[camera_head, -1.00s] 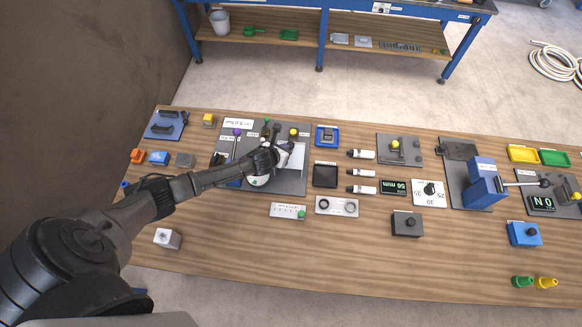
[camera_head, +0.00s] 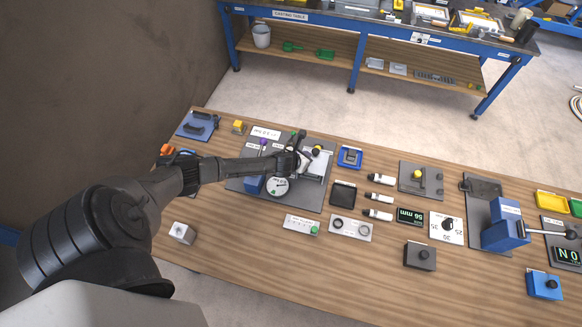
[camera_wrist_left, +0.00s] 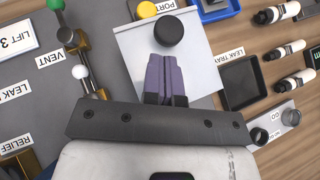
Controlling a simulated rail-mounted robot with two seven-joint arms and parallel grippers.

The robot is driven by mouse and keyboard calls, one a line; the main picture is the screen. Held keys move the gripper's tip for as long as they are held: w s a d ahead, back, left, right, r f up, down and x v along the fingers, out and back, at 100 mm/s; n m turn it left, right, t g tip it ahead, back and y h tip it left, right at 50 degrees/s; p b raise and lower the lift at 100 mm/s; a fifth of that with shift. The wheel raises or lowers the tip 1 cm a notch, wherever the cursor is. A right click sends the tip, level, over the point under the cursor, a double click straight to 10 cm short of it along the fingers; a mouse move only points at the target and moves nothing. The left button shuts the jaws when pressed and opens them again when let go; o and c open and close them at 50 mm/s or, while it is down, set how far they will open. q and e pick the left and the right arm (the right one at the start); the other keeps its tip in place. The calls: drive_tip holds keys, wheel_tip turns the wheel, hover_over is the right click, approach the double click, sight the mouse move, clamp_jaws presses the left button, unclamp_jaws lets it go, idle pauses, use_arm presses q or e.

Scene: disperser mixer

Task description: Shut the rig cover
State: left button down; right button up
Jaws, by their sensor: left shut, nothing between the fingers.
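The rig is a dark grey base board (camera_head: 300,200) at the left of the bench, with a round white dial gauge (camera_head: 277,187) at its front. A pale flat plate (camera_head: 318,164), which looks like the rig cover, is on its right side. In the left wrist view the plate (camera_wrist_left: 203,62) carries a round black knob (camera_wrist_left: 169,30). My left gripper (camera_head: 303,157) is over the rig, beside the plate. Its purple fingers (camera_wrist_left: 167,60) are shut and empty, over the plate and close to the knob. Contact cannot be told. The plate's hinge is hidden. My right gripper is out of view.
A brass vent valve (camera_wrist_left: 75,42) and a white-knobbed valve (camera_wrist_left: 84,76) stand left of the fingers. A black leak tray (camera_head: 343,194) lies right of the rig, with several markers (camera_head: 381,179) beyond it. Bare wood is free along the bench front (camera_head: 330,275).

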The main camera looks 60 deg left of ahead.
use_arm(q)
drive_tip(key=s, duration=0.1)
drive_tip(key=s+d, duration=0.1)
drive_tip(key=s+r, duration=0.1)
drive_tip(key=shift+s+d, duration=0.2)
drive_tip(key=shift+s, duration=0.15)
drive_tip(key=v, duration=0.8)
drive_tip(key=shift+r, duration=0.3)
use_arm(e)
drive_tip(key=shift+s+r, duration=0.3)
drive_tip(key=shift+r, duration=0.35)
use_arm(q)
drive_tip(key=shift+a, duration=0.1)
drive_tip(key=shift+w, duration=0.1)
